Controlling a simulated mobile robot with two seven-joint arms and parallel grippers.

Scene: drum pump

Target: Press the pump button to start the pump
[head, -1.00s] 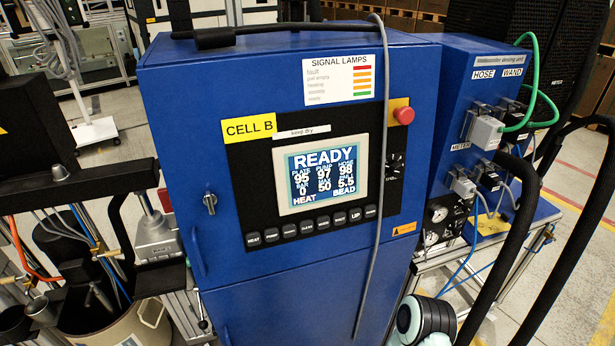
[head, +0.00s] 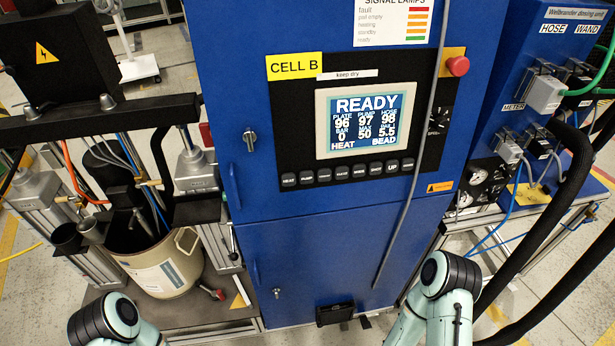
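The blue cabinet (head: 310,235) labelled CELL B stands in the middle of the head view. Its black panel holds a row of dark buttons below the screen. The pump button (head: 306,177) is second from the left, just right of the heat button (head: 289,180). The screen (head: 365,118) reads READY, plate 96, pump 97, hose 98, bar 0, max 50, with HEAT and BEAD below. Links of my two arms show at the bottom edge, left and right, well below the buttons. Neither gripper is in view.
A red mushroom knob (head: 458,66) sits at the panel's upper right. A grey cable (head: 412,178) hangs down the cabinet front, right of the button row. Thick black hoses (head: 560,210) curve along the right. A drum (head: 165,268) stands under a frame at the left.

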